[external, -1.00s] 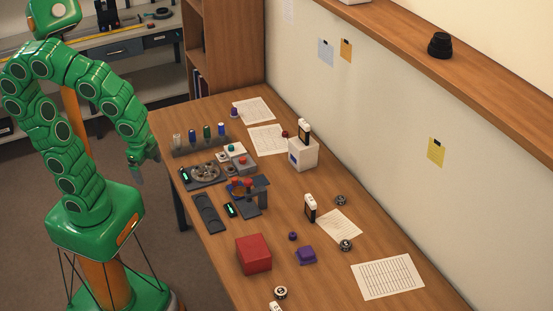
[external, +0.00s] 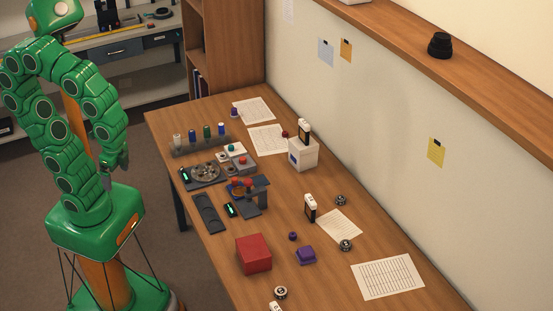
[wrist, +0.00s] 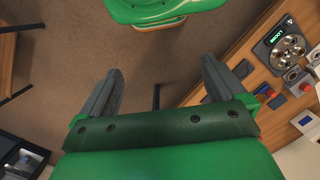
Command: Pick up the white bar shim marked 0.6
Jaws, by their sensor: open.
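Several white bar pieces with dark parts stand in the external view. One white bar (external: 310,207) stands mid-table, one white bar (external: 304,131) is at the white box (external: 303,154), and one white bar (external: 276,307) is cut off by the bottom edge. Their marks are too small to read, so I cannot tell which is 0.6. My gripper (external: 108,180) hangs beside my body, left of the table and apart from all bars. In the wrist view my gripper (wrist: 160,85) is open and empty, with floor between its fingers.
The wooden table (external: 340,285) holds a red block (external: 254,254), a purple block (external: 306,255), several small round parts, paper sheets (external: 388,276) and a device cluster (external: 207,172) near its left edge. Bare wood shows between them. A wall stands along the table's far right side.

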